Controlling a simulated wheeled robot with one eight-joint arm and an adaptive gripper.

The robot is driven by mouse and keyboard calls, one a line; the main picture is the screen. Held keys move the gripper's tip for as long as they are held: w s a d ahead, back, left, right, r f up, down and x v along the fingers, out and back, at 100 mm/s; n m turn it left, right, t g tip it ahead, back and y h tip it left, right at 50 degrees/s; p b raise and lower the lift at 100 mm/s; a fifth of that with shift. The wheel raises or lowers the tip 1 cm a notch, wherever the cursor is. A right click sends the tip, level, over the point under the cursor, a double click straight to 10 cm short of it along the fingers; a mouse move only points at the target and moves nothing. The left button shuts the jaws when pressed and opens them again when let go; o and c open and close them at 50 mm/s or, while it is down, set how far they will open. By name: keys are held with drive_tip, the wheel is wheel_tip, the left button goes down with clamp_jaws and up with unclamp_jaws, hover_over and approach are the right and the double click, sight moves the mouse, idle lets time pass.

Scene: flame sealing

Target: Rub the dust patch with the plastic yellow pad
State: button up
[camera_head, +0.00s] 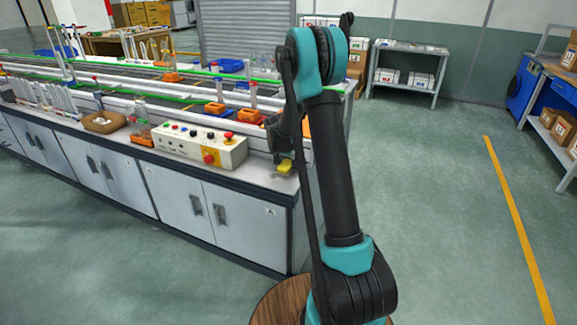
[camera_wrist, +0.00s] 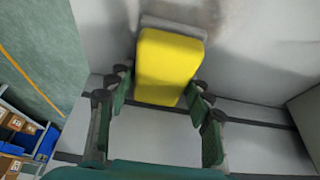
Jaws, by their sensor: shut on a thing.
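The yellow pad (camera_wrist: 166,68) is between the fingers of my gripper (camera_wrist: 158,92) in the wrist view, with a grey strip along its far edge. My gripper is shut on it. In the head view the pad (camera_head: 285,168) is low over the right end of the white bench top (camera_head: 262,183), and my arm hides part of the gripper. I cannot tell whether the pad touches the surface. A dark grey smudge (camera_wrist: 212,18), perhaps the dust patch or a shadow, shows beside the pad's far edge in the wrist view.
A control box (camera_head: 200,146) with red buttons stands on the bench left of the pad. Orange blocks (camera_head: 249,116), racks and a brown tray (camera_head: 104,122) are farther along. The floor right of the bench is open up to a grey shelf (camera_head: 407,72).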

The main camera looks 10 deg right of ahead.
sight(277, 168)
drive_tip(key=shift+s+a+r, duration=0.1)
drive_tip(key=shift+s+a, duration=0.65)
drive_tip(key=shift+s, duration=0.25)
drive_tip(key=shift+s+a+f, duration=0.1)
drive_tip(key=shift+s+a, duration=0.65)
drive_tip(key=shift+s, duration=0.25)
drive_tip(key=shift+s+a+r, duration=0.1)
drive_tip(key=shift+s+a, duration=0.65)
drive_tip(key=shift+s, duration=0.25)
drive_tip(key=shift+s+a, duration=0.55)
drive_tip(key=shift+s, duration=0.25)
drive_tip(key=shift+s+a, duration=0.55)
drive_tip(key=shift+s, duration=0.2)
drive_tip(key=shift+w+a, duration=0.55)
drive_tip(key=shift+a, duration=0.2)
drive_tip(key=shift+w+d, duration=0.95)
drive_tip(key=shift+w, duration=0.3)
drive_tip(key=shift+w+d, duration=0.9)
drive_tip(key=shift+w, duration=0.35)
drive_tip(key=shift+w+d, duration=0.75)
drive_tip(key=shift+w, duration=0.35)
drive_tip(key=shift+w+d, duration=0.75)
drive_tip(key=shift+w, duration=0.3)
drive_tip(key=shift+r, duration=3.1)
drive_tip(key=shift+w+d+r, duration=0.1)
